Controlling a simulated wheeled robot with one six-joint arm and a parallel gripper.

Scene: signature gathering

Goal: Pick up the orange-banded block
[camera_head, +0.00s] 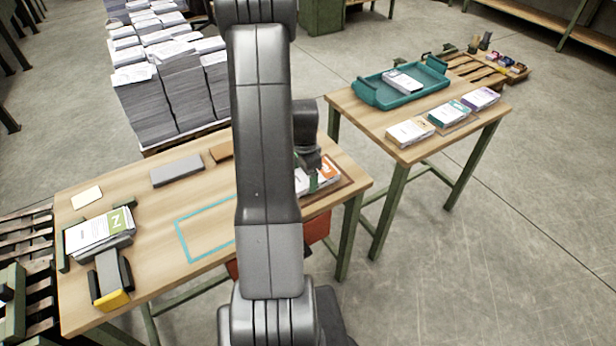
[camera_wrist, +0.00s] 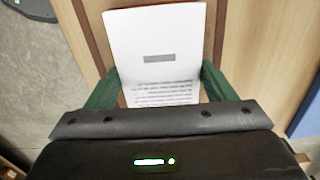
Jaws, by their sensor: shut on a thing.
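The orange-banded block (camera_head: 328,171) is a white stack of sheets with an orange patch. It is at the brown tray (camera_head: 343,188) on the right end of the near table. My gripper (camera_head: 313,178) is over it, one green finger across its near side. In the wrist view the white block (camera_wrist: 155,45), with a grey bar and printed lines on top, is between both green fingers (camera_wrist: 158,82), which are shut on it. No orange shows there. My arm hides part of the tray. I cannot tell whether the block touches the tray.
The near table (camera_head: 150,215) bears a teal outline, a grey slab (camera_head: 177,170), a green-banded block (camera_head: 100,232) and a grey-and-yellow device (camera_head: 110,278). The right table (camera_head: 372,122) has a teal tray (camera_head: 432,88) and several banded blocks. Tall paper stacks (camera_head: 165,100) stand behind.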

